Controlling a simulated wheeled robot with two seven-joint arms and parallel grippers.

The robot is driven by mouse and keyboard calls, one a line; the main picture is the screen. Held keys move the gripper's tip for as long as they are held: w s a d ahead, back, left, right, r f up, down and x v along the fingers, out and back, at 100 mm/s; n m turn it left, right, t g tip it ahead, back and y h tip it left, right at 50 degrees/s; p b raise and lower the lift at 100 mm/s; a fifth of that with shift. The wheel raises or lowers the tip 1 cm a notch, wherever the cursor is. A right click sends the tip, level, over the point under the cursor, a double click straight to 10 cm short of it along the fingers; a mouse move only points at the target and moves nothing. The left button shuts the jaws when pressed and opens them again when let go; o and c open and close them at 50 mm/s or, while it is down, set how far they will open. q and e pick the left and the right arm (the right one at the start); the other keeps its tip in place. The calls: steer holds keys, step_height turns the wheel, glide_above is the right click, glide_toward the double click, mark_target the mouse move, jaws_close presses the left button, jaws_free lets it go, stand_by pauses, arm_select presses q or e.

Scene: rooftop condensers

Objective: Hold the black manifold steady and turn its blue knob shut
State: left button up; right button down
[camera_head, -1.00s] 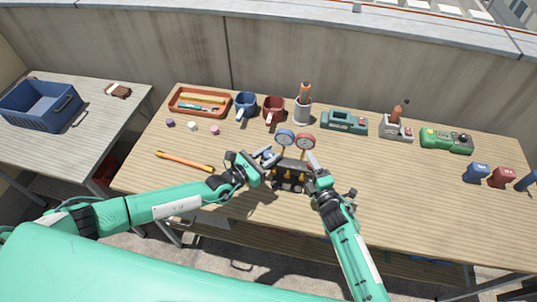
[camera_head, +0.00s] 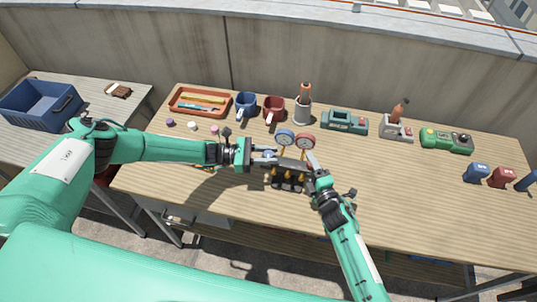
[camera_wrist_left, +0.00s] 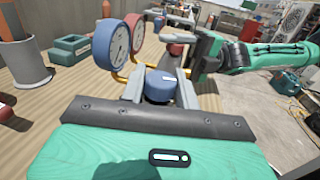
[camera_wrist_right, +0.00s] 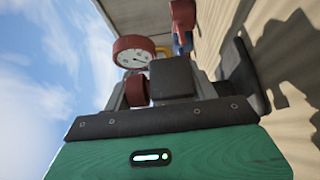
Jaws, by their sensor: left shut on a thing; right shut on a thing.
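The black manifold (camera_head: 286,183) with brass fittings stands on the bench, with a blue gauge (camera_head: 285,136) and a red gauge (camera_head: 305,141) above it. My left gripper (camera_head: 266,157) is at its left end, shut on the blue knob (camera_wrist_left: 158,86); the left wrist view shows a finger on each side of it. My right gripper (camera_head: 311,173) is at the right end, shut on the manifold's black body (camera_wrist_right: 172,78). The red knob (camera_wrist_right: 136,90) shows beside that body in the right wrist view. The manifold's far side is hidden.
My left arm passes over the bench's left part. The bench front right is clear.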

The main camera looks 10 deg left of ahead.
arm_select(q)
steer(key=shift+d+m+g, duration=0.1)
steer(key=shift+m+g, duration=1.1)
steer(key=shift+g, duration=0.7)
arm_select(e)
steer(key=shift+s+a+f, duration=0.1)
steer(key=shift+a, duration=0.05)
arm_select(q)
steer(key=o, duration=0.9)
steer(key=shift+o, duration=0.2)
steer(key=shift+a, duration=0.2)
steer(key=a, duration=1.1)
steer(key=shift+w+a, duration=0.3)
steer(key=shift+a, duration=0.1)
arm_select(e)
jaws_free()
